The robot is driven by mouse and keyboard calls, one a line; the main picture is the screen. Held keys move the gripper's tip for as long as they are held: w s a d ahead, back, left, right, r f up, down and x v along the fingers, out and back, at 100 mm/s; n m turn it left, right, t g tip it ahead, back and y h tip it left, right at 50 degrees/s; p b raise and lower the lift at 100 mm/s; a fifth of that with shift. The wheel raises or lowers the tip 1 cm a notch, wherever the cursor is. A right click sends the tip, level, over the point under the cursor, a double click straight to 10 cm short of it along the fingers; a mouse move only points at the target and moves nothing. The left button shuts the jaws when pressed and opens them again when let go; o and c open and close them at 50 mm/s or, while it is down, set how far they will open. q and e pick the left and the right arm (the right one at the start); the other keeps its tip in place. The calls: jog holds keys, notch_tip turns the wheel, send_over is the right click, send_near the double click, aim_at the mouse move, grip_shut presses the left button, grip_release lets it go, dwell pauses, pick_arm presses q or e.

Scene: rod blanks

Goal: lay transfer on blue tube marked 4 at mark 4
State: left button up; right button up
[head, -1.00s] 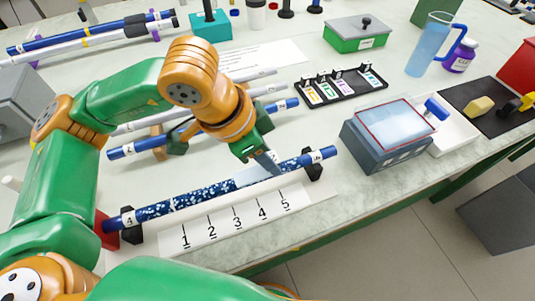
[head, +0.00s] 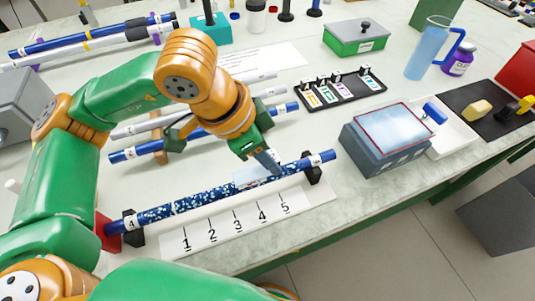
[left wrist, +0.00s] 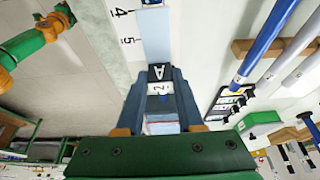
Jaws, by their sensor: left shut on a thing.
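The blue tube marked 4 (head: 185,203), speckled white along much of its length, lies across two black rests behind a white strip with marks 1 to 5 (head: 210,237). Its label 4 is at the left end. My left gripper (head: 273,168) is over the tube's right part, near mark 5, shut on one end of the transfer. My right gripper is not visible.
A grey-blue box (head: 385,140) stands right of the tube. A black holder with coloured cards (head: 343,88) is behind it. Other tubes (head: 140,150) lie on a wooden rest behind my left arm. The table's front edge is close to the marked strip.

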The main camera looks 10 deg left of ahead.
pick_arm(q)
notch_tip(320, 180, up, 5)
jog(key=p, duration=0.3)
jog(key=shift+r, duration=0.15)
dwell(0.4)
